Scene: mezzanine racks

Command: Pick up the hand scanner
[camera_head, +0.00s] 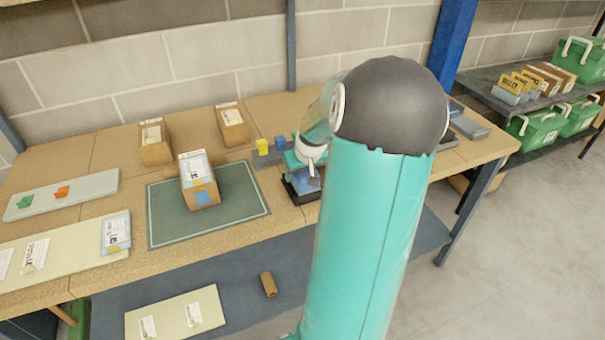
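My teal arm with its dark grey joint crosses the right half of the view and hides part of the table. The end of my arm with my gripper (314,172) shows just left of it, low over the table. The fingers are small and partly hidden, so I cannot tell whether they are open or shut. Under and beside it is a dark item with a blue part (301,190), which may be the hand scanner on a stand. I cannot make out its shape clearly or whether the gripper touches it.
A labelled carton (198,182) stands on a green mat (240,207). Two more cartons (154,142) (232,125) stand behind. A grey holder (266,158) with yellow and blue blocks is close to the gripper. Pale boards (92,187) lie left. Green crates (537,128) stand on the right-hand rack.

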